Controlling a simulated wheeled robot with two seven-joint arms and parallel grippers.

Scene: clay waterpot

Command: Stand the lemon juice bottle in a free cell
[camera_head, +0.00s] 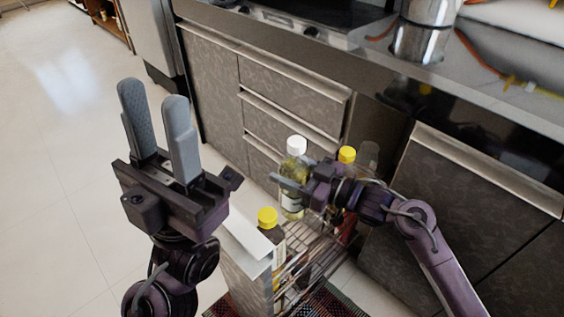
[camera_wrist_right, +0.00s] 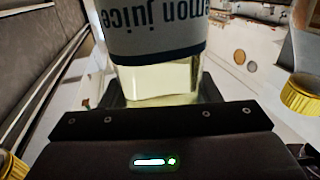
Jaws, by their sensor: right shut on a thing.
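The lemon juice bottle (camera_head: 291,207) has a white cap and pale yellow liquid. It is upright in my right gripper (camera_head: 283,187), over the pull-out wire rack (camera_head: 318,247). The right wrist view shows its label (camera_wrist_right: 155,30) and clear glass (camera_wrist_right: 160,80) between the jaws. I cannot tell whether its base touches the rack, and the rack's cells are mostly hidden. My left gripper (camera_head: 155,112) is raised at the left, its two grey fingers apart and empty.
A yellow-capped dark bottle (camera_head: 268,219) stands at the rack's near end, behind the front panel (camera_head: 246,269). Another yellow-capped bottle (camera_head: 347,155) and a clear bottle (camera_head: 369,155) are at the far end. The floor at left is clear.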

